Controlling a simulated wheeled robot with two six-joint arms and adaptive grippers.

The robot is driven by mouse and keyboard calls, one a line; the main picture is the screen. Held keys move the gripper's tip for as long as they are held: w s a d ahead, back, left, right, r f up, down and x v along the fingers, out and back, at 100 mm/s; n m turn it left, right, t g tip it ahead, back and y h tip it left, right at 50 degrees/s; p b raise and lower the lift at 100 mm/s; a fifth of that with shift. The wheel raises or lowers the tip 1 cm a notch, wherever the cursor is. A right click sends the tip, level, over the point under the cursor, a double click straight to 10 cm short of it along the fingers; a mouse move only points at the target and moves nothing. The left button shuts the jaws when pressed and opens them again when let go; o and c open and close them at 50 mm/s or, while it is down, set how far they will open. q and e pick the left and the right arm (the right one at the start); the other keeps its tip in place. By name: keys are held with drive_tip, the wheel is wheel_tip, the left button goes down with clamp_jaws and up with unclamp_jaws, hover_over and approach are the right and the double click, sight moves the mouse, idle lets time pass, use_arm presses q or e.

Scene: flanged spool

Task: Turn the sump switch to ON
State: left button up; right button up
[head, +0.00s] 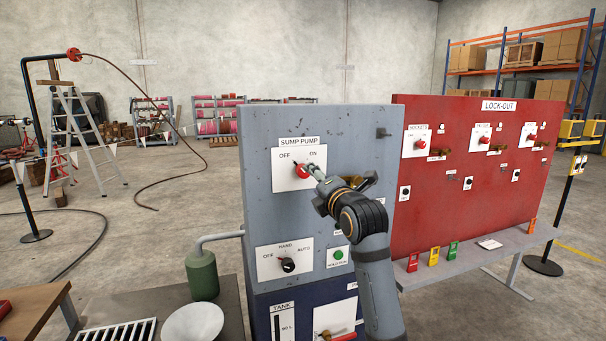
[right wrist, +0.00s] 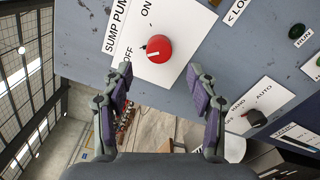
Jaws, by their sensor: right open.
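The sump pump switch is a red round knob (head: 303,170) on a white plate, with OFF at its left and ON at its right. The knob also shows in the right wrist view (right wrist: 158,48), where its small white mark appears on the side toward OFF. My right gripper (head: 317,172) is in front of the plate, close to the knob's right side in the head view. In the right wrist view its two purple-padded fingers (right wrist: 159,76) are spread and empty, with the knob beyond the tips and between them. My left gripper is not in view.
Below on the grey panel (head: 368,140) are a black OFF-HAND-AUTO knob (head: 288,265) and a green button (head: 338,254). A green bottle (head: 202,275) stands at lower left.

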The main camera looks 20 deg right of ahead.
sight(305, 173)
drive_tip(key=w, duration=0.3)
drive_tip(key=w+p, duration=0.1)
drive_tip(key=w, duration=0.2)
drive_tip(key=w+p, duration=0.1)
drive_tip(key=w, duration=0.1)
drive_tip(key=shift+w+a, duration=0.25)
drive_tip(key=shift+w, duration=0.15)
drive_tip(key=c, duration=1.2)
